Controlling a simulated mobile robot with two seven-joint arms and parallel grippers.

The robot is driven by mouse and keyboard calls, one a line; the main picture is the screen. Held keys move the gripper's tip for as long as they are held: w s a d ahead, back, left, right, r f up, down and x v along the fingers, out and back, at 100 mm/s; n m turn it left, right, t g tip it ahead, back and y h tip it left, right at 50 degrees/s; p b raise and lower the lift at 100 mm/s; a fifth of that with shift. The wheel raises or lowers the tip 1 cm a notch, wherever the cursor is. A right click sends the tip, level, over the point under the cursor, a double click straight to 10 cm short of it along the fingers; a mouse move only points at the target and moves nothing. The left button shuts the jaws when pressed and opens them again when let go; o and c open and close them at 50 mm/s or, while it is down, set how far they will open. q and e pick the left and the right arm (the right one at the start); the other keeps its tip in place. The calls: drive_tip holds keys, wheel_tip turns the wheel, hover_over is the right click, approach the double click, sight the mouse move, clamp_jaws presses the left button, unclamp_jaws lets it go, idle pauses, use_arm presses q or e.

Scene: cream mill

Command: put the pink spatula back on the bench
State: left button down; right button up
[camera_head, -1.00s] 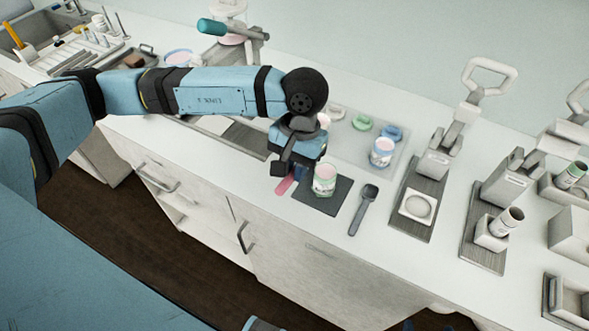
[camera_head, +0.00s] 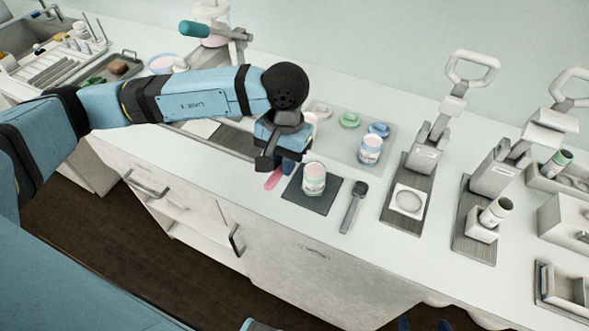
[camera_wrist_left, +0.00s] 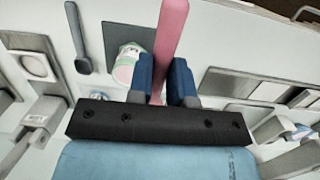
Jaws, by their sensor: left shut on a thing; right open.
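The pink spatula (camera_head: 273,179) is in my left gripper (camera_head: 287,166), just left of the dark mat. The left wrist view shows the spatula (camera_wrist_left: 170,35) between the two blue fingers of the left gripper (camera_wrist_left: 163,78). The spatula is low over the white bench (camera_head: 235,170); I cannot tell whether it touches it. My left wrist hides part of it in the head view. Blue fingertips of my right gripper (camera_head: 424,325) show apart at the bottom edge, open and empty in front of the bench.
A pink-and-green tub (camera_head: 314,179) stands on the dark mat (camera_head: 323,203) close to my left gripper. A dark spoon (camera_head: 353,207) lies right of the mat. A tray (camera_head: 340,148) with tubs and lids is behind. Lever presses (camera_head: 427,150) stand to the right.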

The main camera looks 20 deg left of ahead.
use_arm(q)
drive_tip(key=shift+t, duration=0.9)
drive_tip(key=w+a+f+b, duration=0.1)
drive_tip(key=a+f, duration=0.1)
drive_tip(key=w+a+f+b, duration=0.1)
drive_tip(key=w+a+f, duration=0.1)
drive_tip(key=w+a+f+b, duration=0.1)
drive_tip(key=w+a+f, duration=0.1)
drive_tip(key=a, duration=0.1)
drive_tip(key=shift+f, duration=0.35)
drive_tip(key=shift+f+b, duration=0.9)
drive_tip(key=shift+f, duration=1.45)
drive_tip(key=shift+f, duration=0.1)
drive_tip(key=shift+f+b, duration=0.35)
drive_tip(key=shift+b, duration=0.45)
drive_tip(key=shift+f, duration=0.15)
drive_tip(key=shift+f+b, duration=0.3)
drive_tip(key=shift+b, duration=0.35)
